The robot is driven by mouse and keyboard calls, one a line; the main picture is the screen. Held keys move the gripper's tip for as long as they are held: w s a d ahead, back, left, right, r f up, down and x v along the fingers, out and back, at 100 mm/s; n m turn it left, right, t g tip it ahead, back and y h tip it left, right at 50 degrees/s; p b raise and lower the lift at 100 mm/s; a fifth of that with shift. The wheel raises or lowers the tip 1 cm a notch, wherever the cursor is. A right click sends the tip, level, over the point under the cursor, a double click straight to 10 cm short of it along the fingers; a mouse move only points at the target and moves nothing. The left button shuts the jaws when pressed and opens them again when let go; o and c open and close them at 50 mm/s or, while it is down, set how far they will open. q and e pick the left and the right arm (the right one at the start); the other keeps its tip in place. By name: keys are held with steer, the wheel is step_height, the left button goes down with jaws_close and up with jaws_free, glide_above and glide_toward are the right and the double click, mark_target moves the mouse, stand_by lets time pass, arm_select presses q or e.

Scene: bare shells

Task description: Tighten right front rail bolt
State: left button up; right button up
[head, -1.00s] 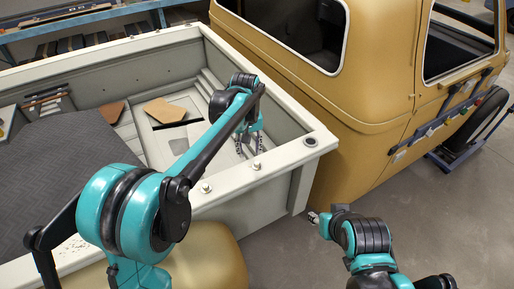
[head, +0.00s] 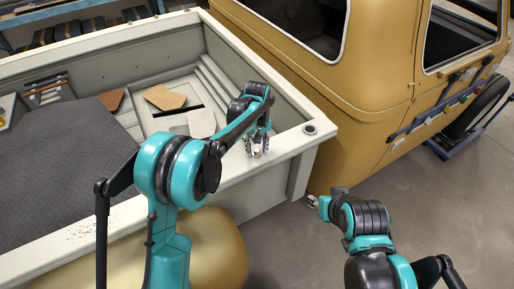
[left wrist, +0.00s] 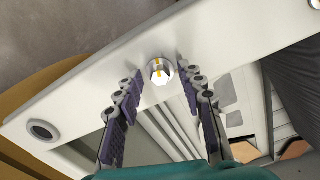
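The bolt (left wrist: 160,70) has a bright metal head with a yellow stripe and sits on the pale top rail (left wrist: 100,92) of the truck bed, near its corner. My left gripper (head: 257,152) is over this rail in the head view. In the left wrist view its two dark padded fingers (left wrist: 157,76) are spread, one on each side of the bolt, with gaps between pads and bolt. In the head view the fingers partly cover the bolt. My right gripper (head: 312,201) hangs low beside the bed corner, over the floor; its fingers are too small to read.
A dark round hole (head: 309,129) is in the rail at the corner. The tan cab (head: 340,110) stands close behind the bed. Loose tan panels (head: 165,98) and a dark mat (head: 70,155) lie in the bed. The grey floor (head: 440,200) at right is open.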

arm_select(q)
jaws_close()
steer(key=shift+m, duration=0.3)
steer(key=m+b, duration=0.1)
steer(key=m, duration=0.2)
steer(key=shift+m+b, duration=0.3)
steer(key=shift+b, duration=0.1)
steer(key=m+b, duration=0.1)
steer(key=m, duration=0.3)
steer(key=shift+m, duration=0.3)
steer(key=m+b, duration=0.1)
steer(key=m, duration=0.5)
steer(key=m+b, duration=0.1)
steer(key=m, duration=0.5)
steer(key=shift+m, duration=0.4)
